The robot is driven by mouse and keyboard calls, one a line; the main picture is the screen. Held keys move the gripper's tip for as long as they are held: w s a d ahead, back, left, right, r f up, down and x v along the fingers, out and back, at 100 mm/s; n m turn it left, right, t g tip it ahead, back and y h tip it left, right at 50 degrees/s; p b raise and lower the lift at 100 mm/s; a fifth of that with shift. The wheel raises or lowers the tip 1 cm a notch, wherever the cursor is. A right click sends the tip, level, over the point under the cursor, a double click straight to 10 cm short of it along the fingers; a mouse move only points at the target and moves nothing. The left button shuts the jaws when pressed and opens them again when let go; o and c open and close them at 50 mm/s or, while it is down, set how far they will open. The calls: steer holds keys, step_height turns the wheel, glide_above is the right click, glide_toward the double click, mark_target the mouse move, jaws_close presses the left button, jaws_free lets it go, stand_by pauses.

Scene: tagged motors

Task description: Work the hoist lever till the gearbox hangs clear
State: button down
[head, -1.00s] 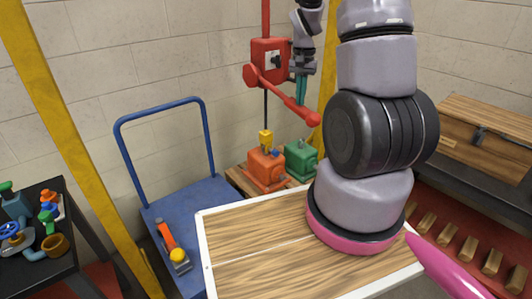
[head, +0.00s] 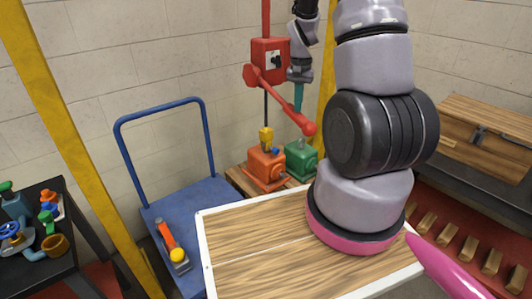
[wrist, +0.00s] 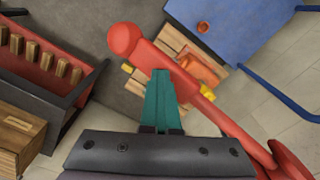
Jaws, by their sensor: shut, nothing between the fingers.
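The red hoist (head: 270,52) hangs at the back with a dark cable running down from it. Its red lever (head: 284,103) slopes down to the right and ends in a round knob (head: 310,129); in the wrist view the lever crosses the picture from the knob (wrist: 125,39). The orange gearbox (head: 266,166), with a yellow hook (head: 266,138) above it, sits on a wooden pallet (head: 238,180); no gap under it shows. My gripper (head: 299,104) is shut, its teal fingers pointing down against or just beside the lever near the knob; I cannot tell if they touch.
A green machine (head: 301,158) stands right of the gearbox. A blue trolley (head: 205,205) is at left, and a wooden-topped table (head: 255,255) is in front. Yellow posts (head: 85,150) stand left and behind. A black shelf with small parts (head: 70,245) is far left.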

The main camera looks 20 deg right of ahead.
step_height(320, 180, up, 16)
steer(key=shift+r, duration=0.2)
stand_by(0.5)
steer(key=shift+f, duration=0.15)
stand_by(0.4)
steer(key=shift+f, duration=1)
steer(key=shift+r, duration=1.1)
steer(key=shift+r, duration=0.1)
